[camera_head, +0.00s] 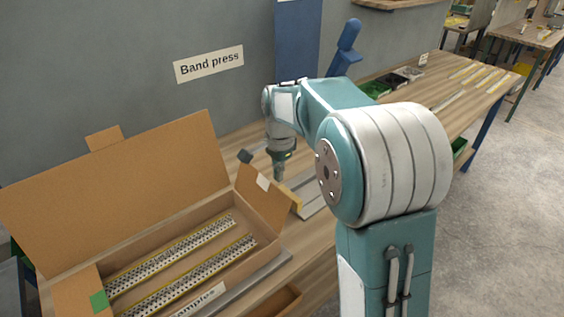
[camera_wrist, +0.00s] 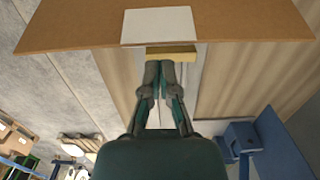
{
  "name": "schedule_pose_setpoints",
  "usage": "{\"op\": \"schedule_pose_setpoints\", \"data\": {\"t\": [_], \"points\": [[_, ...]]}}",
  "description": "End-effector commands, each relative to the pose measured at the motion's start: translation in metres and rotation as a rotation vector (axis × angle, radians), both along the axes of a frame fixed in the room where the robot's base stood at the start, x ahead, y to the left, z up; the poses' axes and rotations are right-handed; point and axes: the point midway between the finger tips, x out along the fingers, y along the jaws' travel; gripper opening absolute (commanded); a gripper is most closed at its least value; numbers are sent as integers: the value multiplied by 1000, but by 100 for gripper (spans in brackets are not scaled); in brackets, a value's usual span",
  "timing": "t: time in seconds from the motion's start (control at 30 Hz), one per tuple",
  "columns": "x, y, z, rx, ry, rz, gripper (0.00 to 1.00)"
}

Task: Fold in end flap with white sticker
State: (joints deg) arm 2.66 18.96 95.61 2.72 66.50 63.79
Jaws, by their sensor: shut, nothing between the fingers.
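An open cardboard box (camera_head: 66,268) stands on the workbench at the lower left in the head view. Its right end flap (camera_head: 268,195) bears a white sticker (camera_head: 263,182) and slants outward and up. In the wrist view the flap (camera_wrist: 70,28) spans the top, with the white sticker (camera_wrist: 158,26) at its middle. My gripper (camera_head: 279,178) points down just right of the flap, outside the box. In the wrist view my gripper (camera_wrist: 166,65) is shut and empty, its tips close to the flap below the sticker. I cannot tell whether they touch it.
The box holds two perforated metal strips (camera_head: 170,255). Its left flap with a green sticker (camera_head: 98,300) and tall back lid (camera_head: 120,190) are open. Metal strips lie on the bench (camera_head: 240,148) beside the flap. Dark and green bins (camera_head: 376,88) stand farther back.

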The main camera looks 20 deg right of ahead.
Motion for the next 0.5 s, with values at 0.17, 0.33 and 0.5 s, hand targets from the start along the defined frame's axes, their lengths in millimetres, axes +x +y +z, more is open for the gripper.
{"op": "schedule_pose_setpoints", "data": {"t": [0.17, 0.33, 0.5], "points": [[-7, 17, 8, -1, 2, 3, 0], [-9, 21, 9, -1, 2, 1, 0], [-9, 20, 9, 0, 2, 1, 0]]}}
